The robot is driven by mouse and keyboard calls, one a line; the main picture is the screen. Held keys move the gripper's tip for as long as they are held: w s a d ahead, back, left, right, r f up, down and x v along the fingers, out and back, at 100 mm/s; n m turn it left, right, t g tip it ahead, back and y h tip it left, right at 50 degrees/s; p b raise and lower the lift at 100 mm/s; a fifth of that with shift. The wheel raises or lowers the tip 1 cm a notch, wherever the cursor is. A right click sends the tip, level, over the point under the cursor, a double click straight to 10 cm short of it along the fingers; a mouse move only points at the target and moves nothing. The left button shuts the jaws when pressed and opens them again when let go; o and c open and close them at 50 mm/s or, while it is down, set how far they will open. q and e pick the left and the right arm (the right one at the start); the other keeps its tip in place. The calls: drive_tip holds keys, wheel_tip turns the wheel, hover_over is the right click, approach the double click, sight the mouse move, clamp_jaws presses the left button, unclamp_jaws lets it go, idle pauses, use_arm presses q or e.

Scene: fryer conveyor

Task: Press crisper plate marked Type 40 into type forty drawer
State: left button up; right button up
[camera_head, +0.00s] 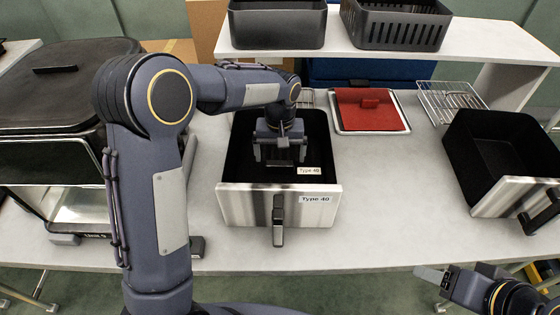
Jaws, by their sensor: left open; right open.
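The type forty drawer (235,205) stands on the table in the middle, with a black interior, a steel front, a dark handle and a "Type 40" label. A second "Type 40" label (309,171) shows inside it, on what looks like the dark crisper plate. The plate's outline is hard to tell from the black interior, so I cannot tell how level or deep it sits. My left gripper (280,153) points down inside the drawer with its fingers apart, just behind the inner label. My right gripper (436,288) is open and empty at the lower right, beyond the table's front edge.
Another black drawer (478,192) stands at the right. Two dark baskets (277,28) (395,27) sit on a raised shelf. A large fryer (55,160) fills the left. The front middle table is clear.

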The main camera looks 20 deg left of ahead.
sight(280, 163)
use_arm(q)
wheel_tip(280, 163, up, 8)
drive_tip(key=s+a+r+t+h, duration=0.1)
drive_tip(key=s+a+r+h, duration=0.1)
drive_tip(key=s+a+r, duration=0.4)
drive_tip(key=s+f+t+h, duration=0.1)
drive_tip(key=s+f+t, duration=0.1)
drive_tip(key=s, duration=0.9)
drive_tip(key=s+f+m+t, duration=0.1)
drive_tip(key=s+f+t, duration=0.1)
drive_tip(key=s, duration=0.9)
drive_tip(key=shift+f+t+h, duration=0.3)
drive_tip(key=shift+f+h, duration=0.1)
drive_tip(key=shift+f, duration=0.15)
drive_tip(key=shift+d, duration=0.1)
drive_tip(key=shift+r+p, duration=0.4)
drive_tip(key=shift+p, duration=0.15)
drive_tip(key=shift+c, duration=0.2)
